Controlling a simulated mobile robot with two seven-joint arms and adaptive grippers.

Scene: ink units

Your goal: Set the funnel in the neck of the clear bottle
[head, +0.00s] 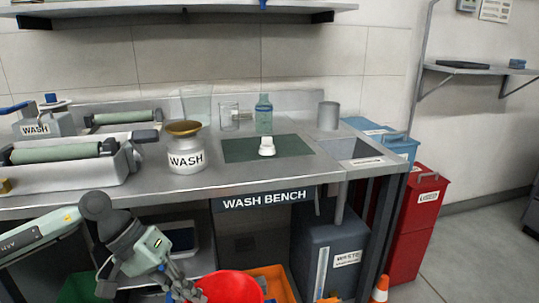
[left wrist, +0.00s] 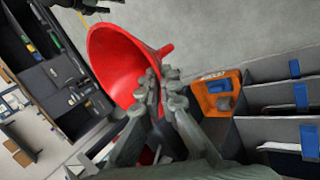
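The red funnel (head: 232,288) is at the bottom of the head view, in front of the bench and below its top. My left gripper (head: 186,290) is beside it, shut on it. A greenish see-through bottle (head: 264,116) stands upright at the back of the dark green mat (head: 235,150), well away from the gripper. My right gripper is not clearly in view.
A small white object (head: 267,148) sits on the mat in front of the bottle. A glass beaker (head: 228,116), a WASH jar (head: 185,160) and a grey cylinder (head: 328,116) stand around it. The bench edge (head: 225,187) lies between the funnel and the mat.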

